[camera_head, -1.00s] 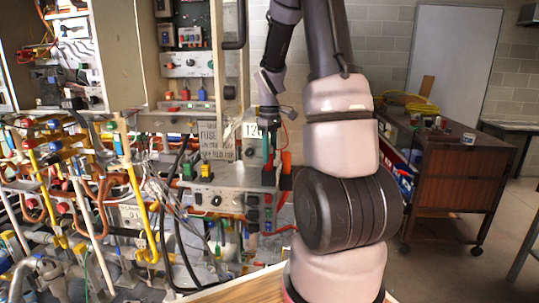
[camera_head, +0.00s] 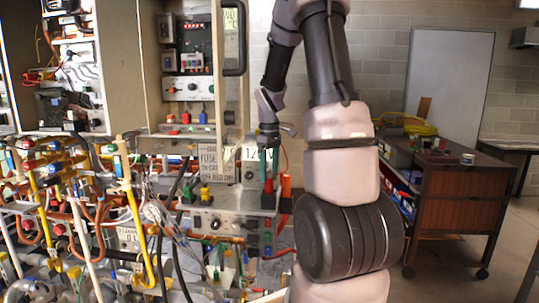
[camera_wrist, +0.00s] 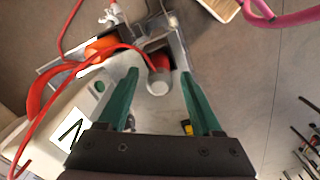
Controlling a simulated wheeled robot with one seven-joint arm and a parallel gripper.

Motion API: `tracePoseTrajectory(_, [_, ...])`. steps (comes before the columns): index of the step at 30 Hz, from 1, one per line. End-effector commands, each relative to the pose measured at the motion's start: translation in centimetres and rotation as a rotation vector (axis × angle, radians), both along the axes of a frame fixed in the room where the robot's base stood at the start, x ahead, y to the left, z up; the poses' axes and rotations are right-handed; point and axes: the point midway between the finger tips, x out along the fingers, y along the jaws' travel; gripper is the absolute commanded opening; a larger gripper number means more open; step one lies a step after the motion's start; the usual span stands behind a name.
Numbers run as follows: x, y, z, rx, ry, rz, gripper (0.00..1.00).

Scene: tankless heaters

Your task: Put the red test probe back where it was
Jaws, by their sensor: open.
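The red test probe (camera_wrist: 160,63) shows in the wrist view as a red body with a pale rounded end, between the green fingers of my gripper (camera_wrist: 159,75). The jaws are open, with a gap visible on either side of the probe. In the head view my gripper (camera_head: 269,158) points down just above the red probe (camera_head: 268,187), at the right end of the panel. An orange-red probe (camera_head: 286,187) stands to its right; it also shows in the wrist view (camera_wrist: 100,47) with a red cable. The probe's lower end is hidden.
A grey panel box (camera_head: 215,222) with knobs and plugs is directly left of the probes. Dense pipes and cables (camera_head: 80,215) fill the left side. An open cabinet (camera_head: 190,85) rises behind. A brown cart (camera_head: 455,200) stands at the right; the floor beyond is clear.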

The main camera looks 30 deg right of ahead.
Motion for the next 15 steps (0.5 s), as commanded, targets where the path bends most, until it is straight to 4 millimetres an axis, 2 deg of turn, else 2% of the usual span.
tracePoseTrajectory(3, [0.1,0.0,2.8,-0.001,-0.006,0.0,0.67])
tracePoseTrajectory(9, [0.1,0.0,7.0,-0.002,-0.005,0.0,0.67])
tracePoseTrajectory(15, [0.0,0.0,9.4,0.0,-0.001,0.0,0.67])
